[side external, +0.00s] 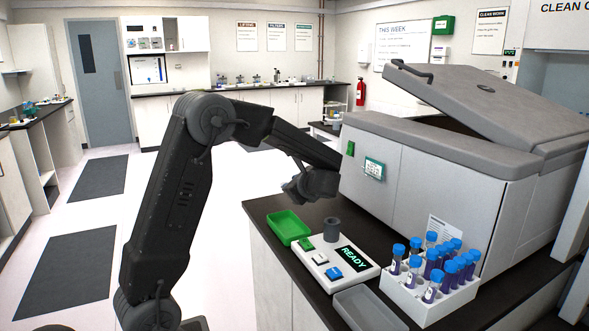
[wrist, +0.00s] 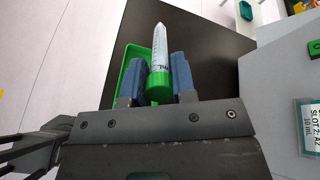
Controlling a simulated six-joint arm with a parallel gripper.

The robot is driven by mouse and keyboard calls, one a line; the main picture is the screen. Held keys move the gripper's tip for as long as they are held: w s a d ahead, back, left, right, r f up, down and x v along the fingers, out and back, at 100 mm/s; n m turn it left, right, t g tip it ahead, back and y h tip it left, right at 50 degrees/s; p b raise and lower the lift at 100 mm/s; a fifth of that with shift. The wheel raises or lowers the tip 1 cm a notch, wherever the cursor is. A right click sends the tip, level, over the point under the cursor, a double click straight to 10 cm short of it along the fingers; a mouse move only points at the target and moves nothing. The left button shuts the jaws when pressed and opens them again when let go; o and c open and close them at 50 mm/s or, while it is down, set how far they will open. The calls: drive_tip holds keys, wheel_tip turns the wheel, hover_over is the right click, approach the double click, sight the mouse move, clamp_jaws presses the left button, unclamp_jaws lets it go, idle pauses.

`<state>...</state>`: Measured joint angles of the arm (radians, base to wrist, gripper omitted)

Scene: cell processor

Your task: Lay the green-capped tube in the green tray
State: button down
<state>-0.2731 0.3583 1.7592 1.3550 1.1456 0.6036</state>
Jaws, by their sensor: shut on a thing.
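My gripper (wrist: 158,78) is shut on the green-capped tube (wrist: 161,48) in the wrist view. The blue finger pads are on both sides of the tube near its green cap. The clear tapered end points away from the gripper. The green tray (wrist: 133,52) lies below and a little left of the tube, partly hidden by the tube and fingers. In the side view, the green tray (side external: 289,227) lies at the left edge of the dark counter. My gripper (side external: 300,194) is above the counter behind the tray there. The tube cannot be made out in that view.
A control box (side external: 335,263) reading READY stands beside the tray, with a grey cylinder (side external: 332,229) at its back. A white rack (side external: 432,296) of blue-capped tubes and a grey tray (side external: 371,309) are to the right. The large grey machine (side external: 413,205) has its lid raised.

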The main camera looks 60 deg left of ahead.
drive_tip(key=shift+f, duration=4.75)
drive_tip(key=c, duration=0.9)
unclamp_jaws()
drive_tip(key=shift+o, duration=0.2)
drive_tip(key=v, duration=1.3)
drive_tip(key=shift+d, duration=0.4)
drive_tip(key=shift+r, duration=0.1)
